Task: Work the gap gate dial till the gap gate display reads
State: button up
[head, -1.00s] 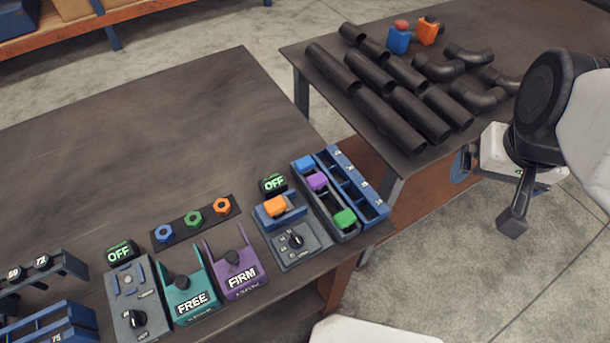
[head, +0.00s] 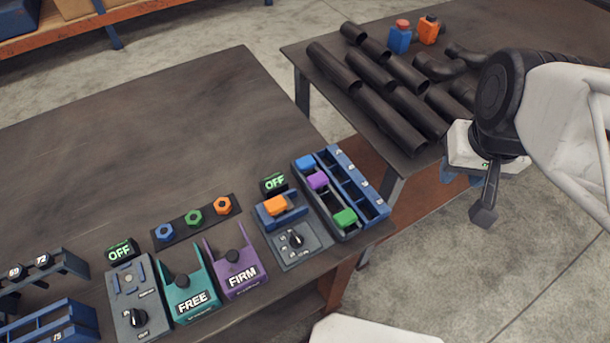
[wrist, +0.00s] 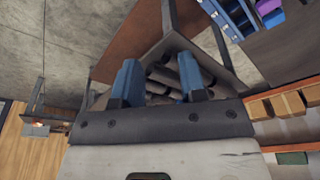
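Two dial stations stand along the table's front edge in the head view, and their small labels are too small to read, so I cannot tell which is the gap gate. The left grey station has a black dial (head: 138,317) and a display (head: 122,250) reading OFF. The right blue-grey station has a black dial (head: 295,239), an orange block (head: 275,205) on top and a display (head: 274,183) reading OFF. My gripper (wrist: 159,78) has its two blue fingers apart with nothing between them. It is right of both stations, off the table, and partly hidden by the arm in the head view.
A teal unit (head: 190,293) reading FREE and a purple unit (head: 238,270) reading FIRM stand between the stations. A blue rack (head: 350,190) with coloured blocks stands at the right edge. Dark pipes (head: 375,80) lie on the far table. The near table's back is clear.

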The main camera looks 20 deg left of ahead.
jog(key=a+f+n+g, duration=0.1)
jog(key=a+f+n, duration=0.45)
jog(key=a, duration=0.85)
jog(key=n+g, duration=0.1)
jog(key=n, duration=0.2)
send_over(294, 233)
jog(key=shift+m, duration=0.25)
notch_tip(294, 233, down, 8)
jog(key=shift+r, duration=0.1)
jog(key=shift+f, duration=0.2)
jog(key=shift+f, duration=3.7)
jog(key=shift+c, duration=0.4)
grip_shut()
